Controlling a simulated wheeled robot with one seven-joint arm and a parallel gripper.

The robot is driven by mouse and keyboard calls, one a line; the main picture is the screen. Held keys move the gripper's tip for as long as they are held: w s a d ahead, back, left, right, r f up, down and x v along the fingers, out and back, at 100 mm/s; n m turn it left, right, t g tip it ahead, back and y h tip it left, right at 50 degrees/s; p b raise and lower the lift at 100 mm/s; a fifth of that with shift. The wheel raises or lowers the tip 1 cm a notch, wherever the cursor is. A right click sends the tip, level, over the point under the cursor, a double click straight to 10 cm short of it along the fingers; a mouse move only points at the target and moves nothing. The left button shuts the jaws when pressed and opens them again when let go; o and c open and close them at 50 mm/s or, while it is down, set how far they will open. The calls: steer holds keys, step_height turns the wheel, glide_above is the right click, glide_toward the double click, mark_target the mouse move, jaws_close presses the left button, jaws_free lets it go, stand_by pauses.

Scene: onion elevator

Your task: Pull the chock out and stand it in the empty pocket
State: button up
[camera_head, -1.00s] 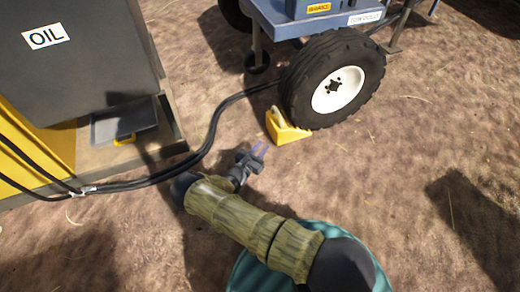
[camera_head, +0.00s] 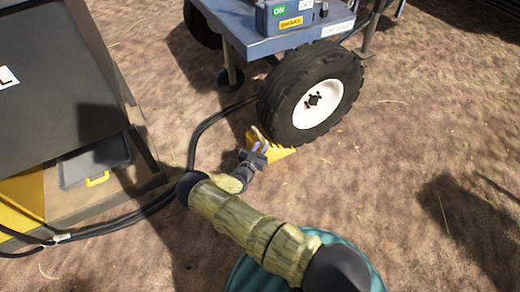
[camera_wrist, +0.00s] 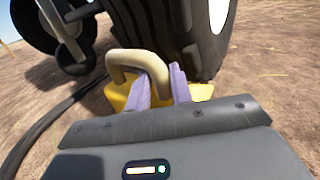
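The yellow chock (camera_head: 277,153) lies on the ground against the near side of the trailer's black tyre (camera_head: 315,100). Its pale looped handle shows in the wrist view (camera_wrist: 125,56), rising from the yellow body (camera_wrist: 118,98). My gripper (camera_head: 260,147) is at the chock. In the wrist view its two purple fingers (camera_wrist: 160,86) are apart, with one leg of the handle between them; I see no clear grip on it. My gripper hides part of the chock. I cannot make out an empty pocket.
The blue trailer (camera_head: 280,38) stands above the wheel, with a support leg (camera_head: 231,77) left of it. A dark cabinet (camera_head: 60,90) with a yellow-handled case (camera_head: 95,162) is at left. A black hose (camera_head: 193,135) runs behind my gripper. Ground at right is clear.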

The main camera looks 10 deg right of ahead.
steer(key=shift+w+d, duration=0.35)
steer(key=shift+w, duration=0.2)
steer(key=shift+s+a, duration=0.15)
steer(key=shift+a, duration=0.15)
steer(key=shift+d, duration=0.15)
steer(key=c, duration=0.4)
steer(key=shift+s+d, duration=0.15)
steer(key=shift+d, duration=0.2)
jaws_close()
